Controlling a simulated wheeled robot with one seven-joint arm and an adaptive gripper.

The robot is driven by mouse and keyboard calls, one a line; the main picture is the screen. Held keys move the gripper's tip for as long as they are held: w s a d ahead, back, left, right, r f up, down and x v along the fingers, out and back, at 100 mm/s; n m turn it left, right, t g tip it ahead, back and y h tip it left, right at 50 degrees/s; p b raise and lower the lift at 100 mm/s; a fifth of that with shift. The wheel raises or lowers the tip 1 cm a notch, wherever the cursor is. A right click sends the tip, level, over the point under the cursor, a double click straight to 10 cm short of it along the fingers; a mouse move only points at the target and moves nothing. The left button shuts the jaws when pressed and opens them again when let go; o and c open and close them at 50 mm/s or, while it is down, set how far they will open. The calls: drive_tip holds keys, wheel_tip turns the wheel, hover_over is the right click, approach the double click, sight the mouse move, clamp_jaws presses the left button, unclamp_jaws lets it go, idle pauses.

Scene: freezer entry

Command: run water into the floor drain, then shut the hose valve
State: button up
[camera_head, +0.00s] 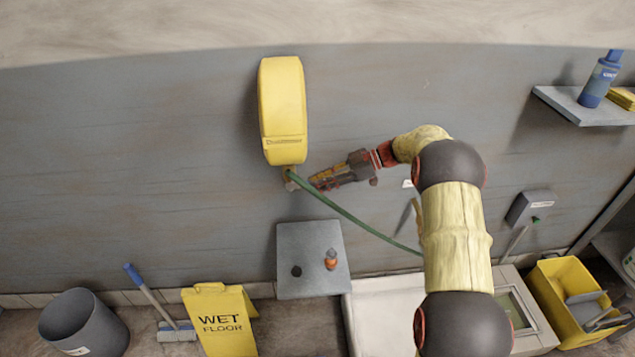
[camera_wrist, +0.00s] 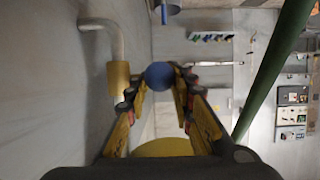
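The yellow hose reel (camera_head: 283,110) hangs on the grey wall. A small brass-coloured fitting (camera_head: 291,180) sits under it, and the green hose (camera_head: 355,220) runs down to the right from there. My gripper (camera_head: 314,184) is just right of the fitting, pointing left. In the wrist view its fingers (camera_wrist: 160,90) stand apart with a round blue thing (camera_wrist: 158,75) between their tips. I cannot tell whether they touch it or whether it is the valve handle. The green hose also crosses the wrist view (camera_wrist: 270,70) at right. I cannot make out a floor drain.
A grey panel (camera_head: 296,237) with an orange knob is below the reel. A yellow wet-floor sign (camera_head: 218,315), blue-handled brush (camera_head: 150,295) and grey bin (camera_head: 85,325) stand lower left. A yellow bucket (camera_head: 553,293) is lower right. A shelf (camera_head: 575,110) holds a blue bottle.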

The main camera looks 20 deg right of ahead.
drive_tip(key=shift+o, duration=1)
drive_tip(key=shift+w+d+f, duration=0.1)
drive_tip(key=v, duration=1.2)
